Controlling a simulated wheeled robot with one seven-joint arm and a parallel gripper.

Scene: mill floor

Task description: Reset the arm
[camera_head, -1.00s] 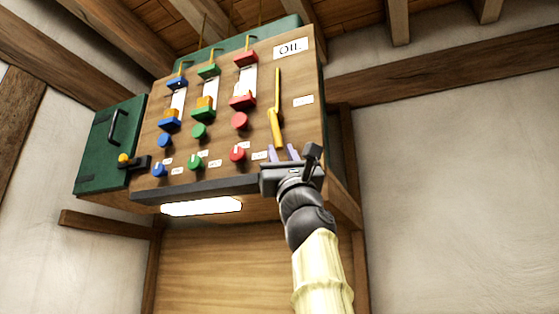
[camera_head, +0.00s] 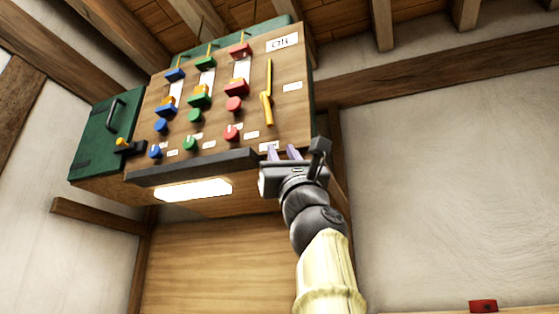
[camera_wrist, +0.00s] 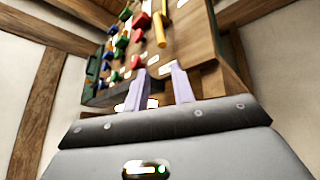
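My gripper (camera_head: 285,153) is at the lower right corner of a wooden control panel (camera_head: 215,105), below its yellow lever. In the wrist view, its two pale purple fingers (camera_wrist: 161,86) stand apart with nothing between them. The panel shows beyond the fingers in the wrist view (camera_wrist: 201,45). The yellow lever (camera_head: 267,95) hangs on the right of the panel, under a white "OIL" label (camera_head: 283,43); it stands apart from the fingers.
The panel carries blue, green and red sliders and knobs (camera_head: 233,104). A green door (camera_head: 105,140) is at its left. A lit lamp (camera_head: 193,190) is below. A red object (camera_head: 483,306) shows at lower right. The pale wall (camera_head: 440,180) to the right is bare.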

